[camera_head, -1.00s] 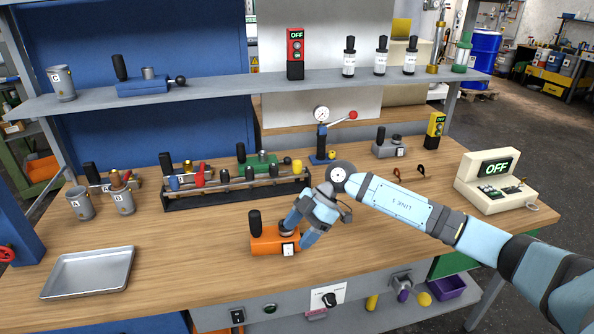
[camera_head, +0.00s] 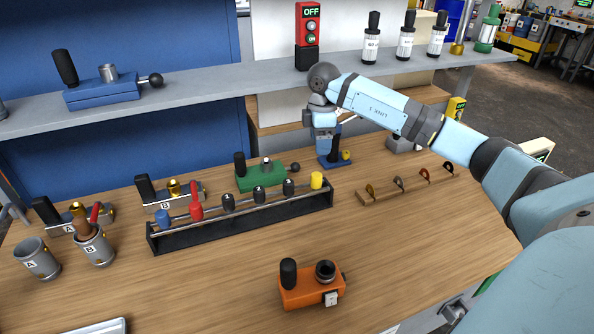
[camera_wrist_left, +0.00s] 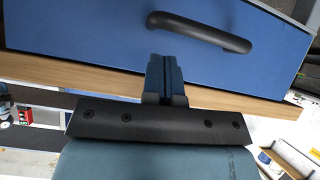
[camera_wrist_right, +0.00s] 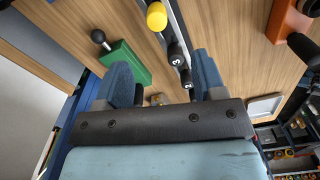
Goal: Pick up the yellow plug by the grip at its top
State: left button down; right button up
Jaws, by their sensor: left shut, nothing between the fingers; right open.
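The yellow plug (camera_head: 316,180) stands at the right end of the black rack (camera_head: 240,221), in a row with a blue plug, a red one and several black ones. In the right wrist view the yellow plug (camera_wrist_right: 157,16) is at the top edge, beyond the fingertips. My right gripper (camera_head: 326,121) hangs above the bench behind the rack, apart from the plug; its fingers (camera_wrist_right: 163,78) are spread and empty. My left gripper (camera_wrist_left: 165,76) is shut and empty in front of a blue panel; it is not in the head view.
An orange fixture (camera_head: 312,288) sits at the front of the bench. A green fixture (camera_head: 261,176) stands just behind the rack. The shelf (camera_head: 215,86) runs close to my right arm. Cups (camera_head: 37,258) stand at left. Bench right of the orange fixture is clear.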

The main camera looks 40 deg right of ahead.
aim_at(317, 174)
notch_tip(317, 174, down, 7)
jog(key=shift+s+f, duration=0.1)
jog(key=shift+f, duration=1.05)
jog(key=f, duration=0.4)
jog(key=shift+w, duration=0.4)
pick_arm(q)
jog(key=shift+s+f, duration=0.25)
jog(key=shift+s, duration=0.15)
jog(key=shift+a, duration=0.25)
pick_arm(e)
jog(key=c, duration=1)
